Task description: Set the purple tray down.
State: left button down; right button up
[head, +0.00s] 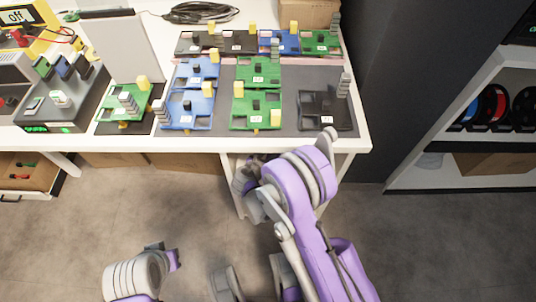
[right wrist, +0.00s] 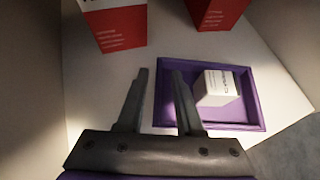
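The purple tray (right wrist: 256,127) shows in the right wrist view, lying on a pale surface with a white box (right wrist: 222,88) inside it. My right gripper (right wrist: 161,72) is open, its two dark fingers clearly apart. The tray's left wall passes between the fingers in the picture, and the right finger overlaps the tray's inside. I cannot tell whether either finger touches the wall. In the head view the tray is hidden; my right arm reaches down below the table's front edge. The end of my left arm (head: 150,268) is low at the left, with its fingers not clear.
Red-and-white cartons (right wrist: 118,25) and (right wrist: 215,12) stand behind the tray. The white table (head: 350,143) above holds several circuit boards on a grey mat. A shelf (head: 470,188) with spools stands at the right. Grey floor is open at the lower left.

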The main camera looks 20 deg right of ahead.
jog(key=shift+s+a+r, duration=0.15)
jog(key=shift+r, duration=0.15)
jog(key=p+v, duration=0.3)
jog(key=v, duration=0.8)
jog(key=shift+s, duration=0.15)
jog(key=shift+a+r, duration=0.1)
jog(key=shift+r, duration=0.05)
